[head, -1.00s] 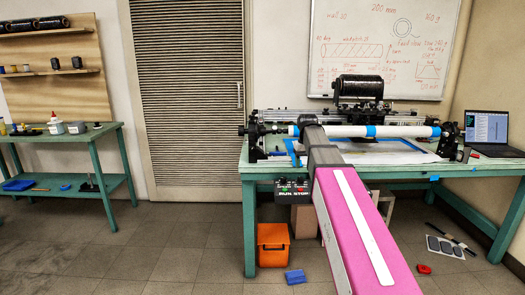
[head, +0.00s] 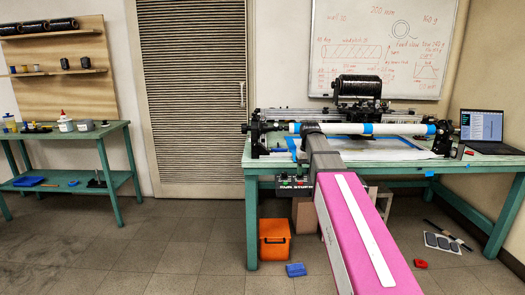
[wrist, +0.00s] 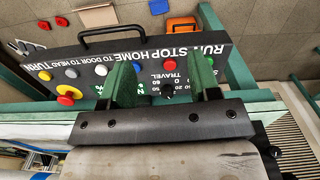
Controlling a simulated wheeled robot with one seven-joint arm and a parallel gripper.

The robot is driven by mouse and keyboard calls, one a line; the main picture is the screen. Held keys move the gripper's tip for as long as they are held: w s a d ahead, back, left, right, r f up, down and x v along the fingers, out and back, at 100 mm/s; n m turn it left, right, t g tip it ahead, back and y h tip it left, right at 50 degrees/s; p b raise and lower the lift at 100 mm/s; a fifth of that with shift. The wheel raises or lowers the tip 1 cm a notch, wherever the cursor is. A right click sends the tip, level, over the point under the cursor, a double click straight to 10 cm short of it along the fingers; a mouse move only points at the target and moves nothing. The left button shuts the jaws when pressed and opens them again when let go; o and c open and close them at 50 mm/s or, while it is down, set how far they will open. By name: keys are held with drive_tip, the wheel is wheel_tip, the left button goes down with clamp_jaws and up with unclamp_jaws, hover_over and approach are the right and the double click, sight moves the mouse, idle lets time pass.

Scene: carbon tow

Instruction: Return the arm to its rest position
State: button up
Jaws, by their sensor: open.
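My arm (head: 363,235), pink with a white strip, reaches from the lower right toward the front of the green bench (head: 252,215). Its dark grey end (head: 322,158) is at the bench's front edge, and the fingers are hidden in the head view. In the wrist view my gripper (wrist: 163,78) shows two green fingers, apart and with nothing between them. They overlap the view of a dark control box (wrist: 232,52) with coloured buttons and white lettering. I cannot tell whether they touch it.
A winding machine with a white tube (head: 390,129) and a black spool (head: 358,88) stands on the bench. A laptop (head: 482,126) is at the right. An orange bin (head: 274,240) and blue block (head: 296,270) are on the floor. Floor between the benches is clear.

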drive_tip(key=s+f, duration=1)
drive_tip(key=f, duration=0.4)
drive_tip(key=s+f+m, duration=0.1)
drive_tip(key=s+f, duration=0.9)
drive_tip(key=f, duration=0.4)
drive_tip(key=shift+s, duration=0.4)
